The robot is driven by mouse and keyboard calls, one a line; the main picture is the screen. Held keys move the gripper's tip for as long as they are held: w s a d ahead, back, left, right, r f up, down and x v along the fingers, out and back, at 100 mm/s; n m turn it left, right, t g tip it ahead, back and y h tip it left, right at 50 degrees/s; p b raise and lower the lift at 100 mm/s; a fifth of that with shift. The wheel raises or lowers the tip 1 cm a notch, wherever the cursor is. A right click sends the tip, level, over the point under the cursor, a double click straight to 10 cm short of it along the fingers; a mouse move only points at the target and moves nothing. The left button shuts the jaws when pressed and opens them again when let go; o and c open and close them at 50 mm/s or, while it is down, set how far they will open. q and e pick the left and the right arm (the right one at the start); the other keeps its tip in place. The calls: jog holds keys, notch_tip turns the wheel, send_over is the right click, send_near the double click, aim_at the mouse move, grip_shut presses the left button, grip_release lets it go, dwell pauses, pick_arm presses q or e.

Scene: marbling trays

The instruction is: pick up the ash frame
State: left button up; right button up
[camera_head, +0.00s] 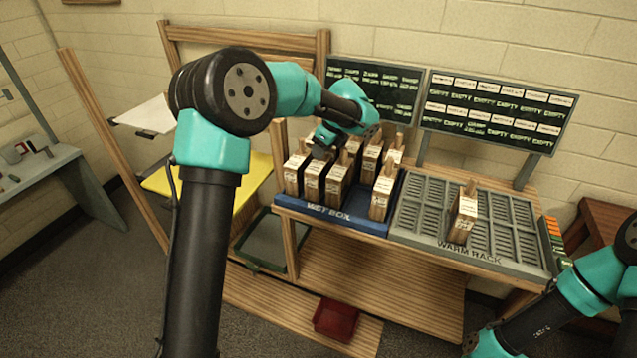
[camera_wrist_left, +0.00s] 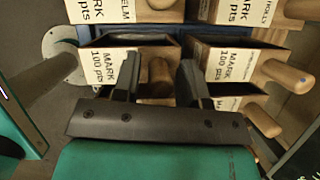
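Several wooden frames with white labels and peg handles stand in the blue wet box (camera_head: 330,213). I cannot read which one is the ash frame; in the left wrist view, nearby labels read "MARK 100 pts", and farther ones partly read "ELM" and "HOLLY". My left gripper (camera_head: 322,150) is over the back left of the wet box. In the left wrist view its fingers (camera_wrist_left: 158,78) are apart, with a round wooden handle (camera_wrist_left: 159,72) showing between them and no clear contact. My right gripper is out of view.
The grey warm rack (camera_head: 415,212) right of the wet box holds one frame (camera_head: 463,218); its other slots look empty. Two dark boards (camera_head: 497,108) stand behind. A red bin (camera_head: 336,319) sits low in front. Neighbouring frames stand close around the left gripper.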

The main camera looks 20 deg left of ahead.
pick_arm(q)
grip_shut()
jog(key=shift+r, duration=0.1)
dwell(0.4)
jog(key=shift+r, duration=1.7)
jog(key=s, duration=1.8)
notch_tip(320, 180, up, 14)
jog(key=shift+r, duration=0.2)
